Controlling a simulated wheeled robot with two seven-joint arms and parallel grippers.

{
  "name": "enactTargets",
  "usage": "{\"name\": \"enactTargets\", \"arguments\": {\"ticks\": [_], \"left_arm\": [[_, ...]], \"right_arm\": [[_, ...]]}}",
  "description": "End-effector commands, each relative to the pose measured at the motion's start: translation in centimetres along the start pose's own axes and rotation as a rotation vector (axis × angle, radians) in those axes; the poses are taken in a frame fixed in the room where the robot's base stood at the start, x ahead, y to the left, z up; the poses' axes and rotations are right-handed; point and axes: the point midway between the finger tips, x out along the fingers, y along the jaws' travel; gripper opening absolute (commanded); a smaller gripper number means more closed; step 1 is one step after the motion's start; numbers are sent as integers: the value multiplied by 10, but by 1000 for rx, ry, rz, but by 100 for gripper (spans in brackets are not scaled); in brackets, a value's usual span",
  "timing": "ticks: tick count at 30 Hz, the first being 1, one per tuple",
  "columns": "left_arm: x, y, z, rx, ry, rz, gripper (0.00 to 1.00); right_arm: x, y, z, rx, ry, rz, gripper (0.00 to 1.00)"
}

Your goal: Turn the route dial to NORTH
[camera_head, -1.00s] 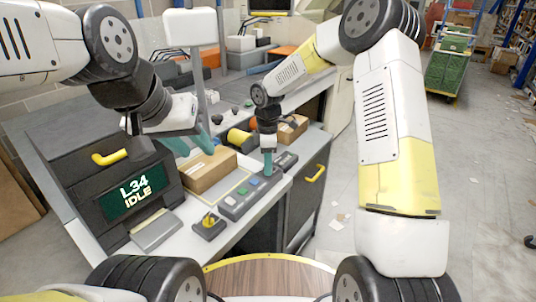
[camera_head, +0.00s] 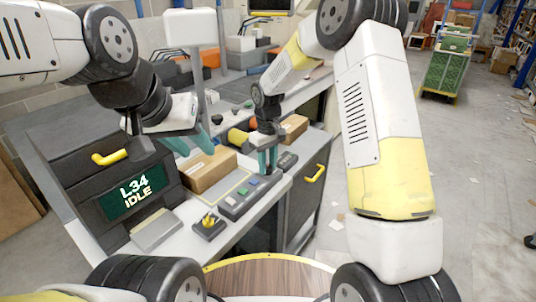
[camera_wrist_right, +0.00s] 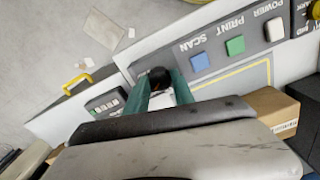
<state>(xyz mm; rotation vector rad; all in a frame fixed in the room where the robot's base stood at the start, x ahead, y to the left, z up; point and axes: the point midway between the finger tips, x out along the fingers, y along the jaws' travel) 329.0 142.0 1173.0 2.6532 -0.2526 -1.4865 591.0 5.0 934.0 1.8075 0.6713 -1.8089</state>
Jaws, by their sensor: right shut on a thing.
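My right gripper (camera_head: 268,168) points down at the far end of the grey button panel (camera_head: 231,208). In the right wrist view, its teal fingers (camera_wrist_right: 160,88) are shut on a round black knob (camera_wrist_right: 160,76) beside the blue SCAN button. The knob's markings cannot be read, and the fingers cover its sides. A yellow pointer knob on a dark block (camera_head: 208,226) stands apart at the counter's front edge; its labels are too small to read. My left gripper (camera_head: 191,147) hangs open and empty above the cardboard box.
The cardboard box (camera_head: 209,171) sits behind the panel. A screen (camera_head: 133,190) reads "L34 IDLE". A small keyed device (camera_head: 287,161) lies just right of my right gripper. A yellow cylinder (camera_head: 238,136) and another box (camera_head: 295,127) are further back.

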Motion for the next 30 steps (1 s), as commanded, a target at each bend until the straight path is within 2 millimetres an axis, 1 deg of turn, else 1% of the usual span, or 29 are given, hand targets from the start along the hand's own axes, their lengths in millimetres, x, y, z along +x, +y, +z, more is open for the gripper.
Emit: {"name": "enactTargets", "arguments": {"ticks": [6, 15, 21, 30], "left_arm": [[0, 0, 0, 0, 0, 0, 36], [0, 0, 0, 0, 0, 0, 36], [0, 0, 0, 0, 0, 0, 36], [0, 0, 0, 0, 0, 0, 36]], "right_arm": [[-1, 0, -1, 199, 3, 1, 0], [-1, 0, -1, 421, 4, 1, 0], [-1, 1, -1, 514, 4, 1, 0], [-1, 0, -1, 567, 4, 0, 0]]}}
